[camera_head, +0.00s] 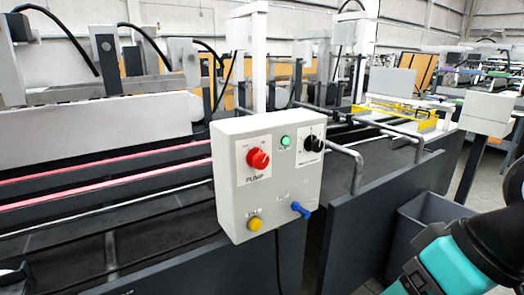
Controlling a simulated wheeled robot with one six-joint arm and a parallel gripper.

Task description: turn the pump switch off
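The pump switch (259,159) is a red rotary knob on a white plate marked PUMP, at the upper left of a pale grey control box (230,205). I cannot read for certain which position the knob points to. A green lamp (285,142) to the right of the knob looks lit. My gripper is not in view; only teal and black parts of my arm show at the lower right, apart from the box.
The box also carries a black selector knob (312,144), a yellow button (254,223) and a blue lever (301,210). Bent metal rails (345,152) stand to its right. A grey bin (430,210) is on the floor beside the machine. Space before the box looks clear.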

